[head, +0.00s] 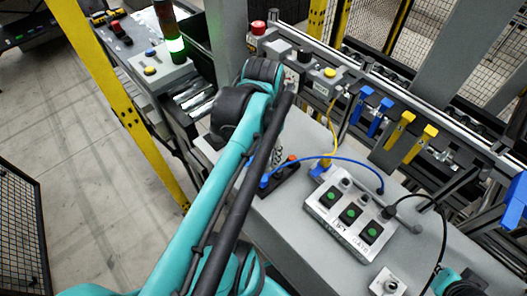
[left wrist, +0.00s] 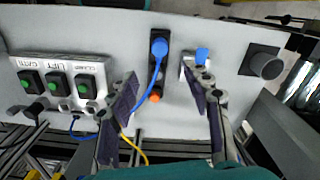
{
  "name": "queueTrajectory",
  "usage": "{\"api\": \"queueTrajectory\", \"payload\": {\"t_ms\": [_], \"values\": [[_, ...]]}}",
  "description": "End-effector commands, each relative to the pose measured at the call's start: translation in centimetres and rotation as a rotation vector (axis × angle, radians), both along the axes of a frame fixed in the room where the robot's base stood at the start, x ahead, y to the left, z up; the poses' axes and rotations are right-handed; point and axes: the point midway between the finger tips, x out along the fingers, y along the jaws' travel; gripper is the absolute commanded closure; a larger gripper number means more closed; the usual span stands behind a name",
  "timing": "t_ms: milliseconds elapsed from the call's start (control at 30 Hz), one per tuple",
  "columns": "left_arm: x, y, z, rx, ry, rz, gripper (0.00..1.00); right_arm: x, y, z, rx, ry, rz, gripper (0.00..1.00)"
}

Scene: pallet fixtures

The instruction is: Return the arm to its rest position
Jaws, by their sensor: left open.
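My left arm (head: 222,185) reaches across the head view to the grey bench (head: 290,225); its gripper is hidden there behind the arm. In the left wrist view my left gripper (left wrist: 162,80) is open and empty, its dark-padded fingers spread. Between them in the picture is a black block (left wrist: 165,70) with a blue plug (left wrist: 158,48) and an orange button (left wrist: 154,98); contact cannot be told. The block also shows in the head view (head: 282,182). A black and teal part of my right gripper (head: 465,287) shows at the lower right edge; its fingers are unclear.
A control box (head: 350,215) with three green buttons stands on the bench, with a blue cable (head: 345,160) and yellow cable (head: 333,130) nearby. Blue and yellow clamps (head: 400,135) line the back rail. A yellow post (head: 125,110) stands left.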

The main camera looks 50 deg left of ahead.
Motion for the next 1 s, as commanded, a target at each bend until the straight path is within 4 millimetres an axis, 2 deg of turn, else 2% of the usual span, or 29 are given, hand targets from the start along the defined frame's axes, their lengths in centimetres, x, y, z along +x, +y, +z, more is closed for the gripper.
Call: {"api": "queueTrajectory", "payload": {"t_ms": [367, 467, 633, 800, 900, 1000], "values": [[0.3, -0.4, -0.5, 0.009, -0.016, -0.012, 0.51, 0.0, 0.0, -0.2, 0.000, 0.000, 0.000, 1.00], [1.7, -2.1, -2.2, 0.044, -0.095, -0.058, 0.51, 0.0, 0.0, -0.9, 0.000, 0.000, 0.000, 1.00], [5.4, -7.4, -5.8, 0.101, -0.344, -0.175, 0.51, 0.0, 0.0, -2.6, 0.000, 0.000, 0.000, 1.00], [7.4, -12.0, -7.4, 0.097, -0.550, -0.253, 0.51, 0.0, 0.0, -3.5, 0.000, 0.000, 0.000, 1.00], [7.8, -13.3, -7.5, 0.088, -0.606, -0.271, 0.51, 0.0, 0.0, -3.7, 0.000, 0.000, 0.000, 1.00], [8.0, -13.6, -7.4, 0.086, -0.621, -0.273, 0.51, 0.0, 0.0, -3.6, 0.000, 0.000, 0.000, 1.00]]}}
